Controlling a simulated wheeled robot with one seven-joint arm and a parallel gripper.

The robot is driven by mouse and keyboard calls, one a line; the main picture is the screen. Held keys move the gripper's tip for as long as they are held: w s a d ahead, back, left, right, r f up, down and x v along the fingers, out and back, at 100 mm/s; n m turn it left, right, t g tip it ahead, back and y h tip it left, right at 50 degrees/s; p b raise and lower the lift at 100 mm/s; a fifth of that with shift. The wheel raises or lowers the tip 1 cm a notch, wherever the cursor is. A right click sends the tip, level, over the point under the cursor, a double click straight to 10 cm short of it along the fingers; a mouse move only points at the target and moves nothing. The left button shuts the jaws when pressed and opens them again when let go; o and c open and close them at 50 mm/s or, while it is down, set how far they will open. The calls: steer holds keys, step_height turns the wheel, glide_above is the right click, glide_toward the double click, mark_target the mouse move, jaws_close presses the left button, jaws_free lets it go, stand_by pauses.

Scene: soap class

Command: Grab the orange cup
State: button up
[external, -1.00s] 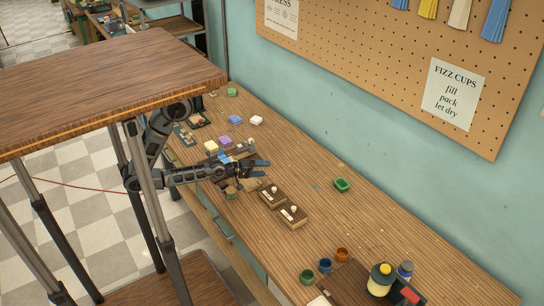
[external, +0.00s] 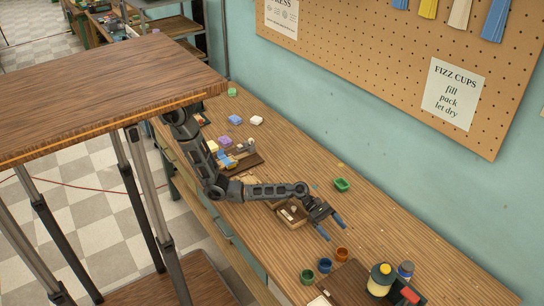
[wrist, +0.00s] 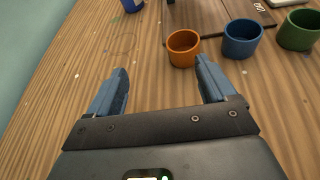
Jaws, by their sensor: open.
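The orange cup (external: 342,254) stands upright on the wooden bench, near the dark board at the front. In the wrist view the orange cup (wrist: 183,48) is ahead of the fingers and a little right of the middle between them. My gripper (external: 331,228) is open and empty above the bench, a short way behind the cup and apart from it. In the wrist view my gripper's two blue fingers (wrist: 161,78) are spread wide with bare bench between them.
A blue cup (wrist: 242,38) and a green cup (wrist: 299,30) stand in a row right of the orange one. A yellow-topped bottle (external: 380,280) is on the dark board (external: 349,287). A green dish (external: 342,184) sits toward the wall. The bench left of the orange cup is mostly clear.

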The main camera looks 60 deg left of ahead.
mark_target(346, 257)
steer(key=shift+g, duration=0.7)
steer(key=d, duration=0.1)
steer(key=s+d+f, duration=0.1)
steer(key=s+d, duration=0.1)
steer(key=d, duration=0.1)
steer(key=shift+f, duration=0.2)
steer(key=shift+s+x, duration=0.15)
steer(key=shift+x, duration=1.25)
steer(key=shift+s+x, duration=0.15)
steer(key=shift+x, duration=1.3)
steer(key=shift+f, duration=0.15)
steer(key=shift+c, duration=0.5)
steer(key=c, duration=0.9)
steer(key=shift+c, duration=0.2)
